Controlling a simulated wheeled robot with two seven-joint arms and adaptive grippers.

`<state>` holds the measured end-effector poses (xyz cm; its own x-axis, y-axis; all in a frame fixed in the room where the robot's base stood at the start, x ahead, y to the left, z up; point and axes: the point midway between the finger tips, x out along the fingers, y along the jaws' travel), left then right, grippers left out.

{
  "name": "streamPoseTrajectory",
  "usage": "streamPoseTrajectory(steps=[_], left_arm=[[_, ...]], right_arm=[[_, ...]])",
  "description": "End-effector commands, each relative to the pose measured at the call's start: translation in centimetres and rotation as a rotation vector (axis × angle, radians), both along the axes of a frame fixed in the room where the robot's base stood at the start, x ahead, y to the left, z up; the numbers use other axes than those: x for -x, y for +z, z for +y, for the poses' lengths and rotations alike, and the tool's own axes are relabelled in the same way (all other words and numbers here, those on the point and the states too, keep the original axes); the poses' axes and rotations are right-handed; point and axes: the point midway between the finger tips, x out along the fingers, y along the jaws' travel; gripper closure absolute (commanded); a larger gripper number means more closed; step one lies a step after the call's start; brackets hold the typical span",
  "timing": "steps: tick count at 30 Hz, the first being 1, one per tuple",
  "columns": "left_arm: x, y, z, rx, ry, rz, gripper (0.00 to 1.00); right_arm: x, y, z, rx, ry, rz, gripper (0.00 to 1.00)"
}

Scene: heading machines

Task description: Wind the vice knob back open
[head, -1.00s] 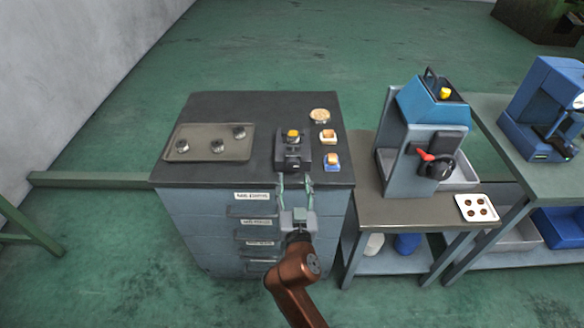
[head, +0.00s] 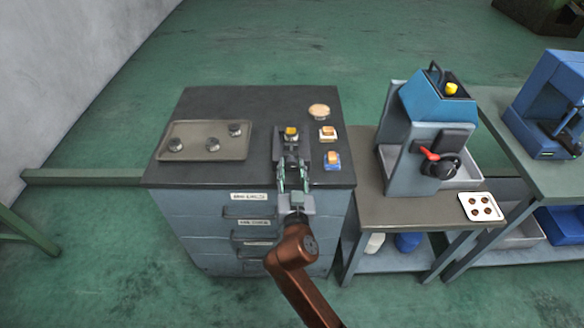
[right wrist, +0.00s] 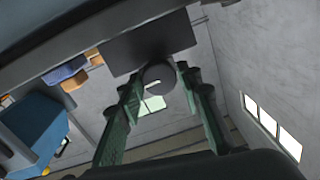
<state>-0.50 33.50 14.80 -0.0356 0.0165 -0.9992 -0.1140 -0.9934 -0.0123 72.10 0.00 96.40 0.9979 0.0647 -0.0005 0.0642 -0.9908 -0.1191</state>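The dark vice (head: 304,150) stands near the front edge of the cabinet top, with a small yellow-orange block (head: 291,132) in it. In the right wrist view the round grey vice knob (right wrist: 158,77), with a white mark on its face, lies ahead between my fingers. My right gripper (head: 292,170) is at the vice's front; its green fingers (right wrist: 160,90) are spread, one on each side of the knob, with a gap visible. In the head view the fingers largely hide the knob. My left gripper is not in view.
A tray (head: 236,153) with several round dark parts lies left of the vice. A round tan dish (head: 319,110) and two small blocks on pads (head: 328,132) are to its right. A blue-grey machine (head: 412,150) with a red-handled knob stands on the bench further right.

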Motion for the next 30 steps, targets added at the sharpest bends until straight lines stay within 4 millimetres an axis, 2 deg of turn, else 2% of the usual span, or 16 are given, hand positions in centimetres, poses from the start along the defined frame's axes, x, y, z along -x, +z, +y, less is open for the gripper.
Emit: streamPoseTrajectory(steps=[1,11,18,24,30], left_arm=[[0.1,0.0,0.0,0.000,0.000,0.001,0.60],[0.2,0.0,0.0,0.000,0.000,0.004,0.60],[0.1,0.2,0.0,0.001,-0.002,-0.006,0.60],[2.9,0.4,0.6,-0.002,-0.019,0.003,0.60],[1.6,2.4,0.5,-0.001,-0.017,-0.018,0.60]], right_arm=[[0.0,0.0,0.0,0.000,-0.001,0.000,0.72],[0.0,0.0,-0.1,0.000,-0.002,0.000,0.94],[0.0,0.1,-0.1,0.020,-0.002,0.000,0.94],[0.1,0.3,-0.1,0.092,-0.002,0.000,0.95],[0.1,0.6,-0.1,0.237,-0.002,0.000,0.94]])
